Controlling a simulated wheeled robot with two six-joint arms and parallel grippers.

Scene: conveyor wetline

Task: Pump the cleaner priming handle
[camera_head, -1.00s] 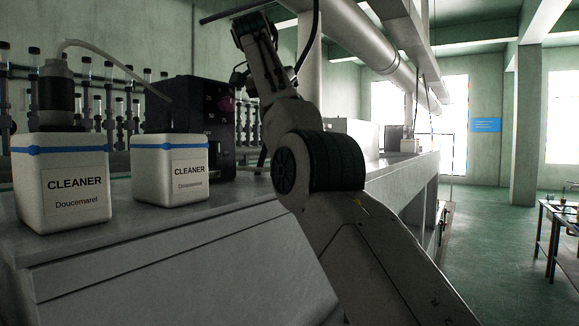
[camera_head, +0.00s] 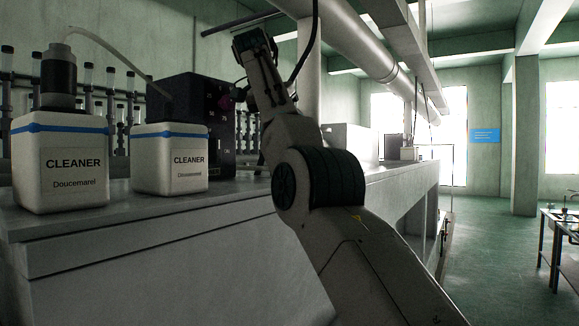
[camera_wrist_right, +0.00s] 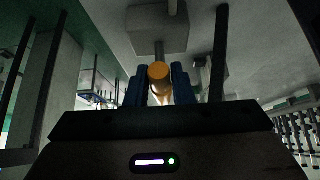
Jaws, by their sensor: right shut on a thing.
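In the right wrist view, the blue fingers of my right gripper (camera_wrist_right: 157,84) are shut on an orange, round-ended handle (camera_wrist_right: 158,70). A pale block with a short rod lies beyond it. In the head view, my right arm rises from the bottom, with its dark wrist end (camera_head: 254,42) high beside a dark control box (camera_head: 180,100). The fingers and handle cannot be made out there. Two white jugs labelled CLEANER stand on the bench: a larger left jug (camera_head: 60,195) with a dark pump top (camera_head: 58,78) and hose, and a smaller right jug (camera_head: 172,182). My left gripper is not in view.
The grey bench (camera_head: 130,225) runs back to the right. A rack of capped tubes (camera_head: 88,80) stands behind the jugs. A large pipe (camera_head: 350,42) and beams pass overhead. The floor (camera_head: 485,245) at right is open, with a small table (camera_head: 553,222) at the edge.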

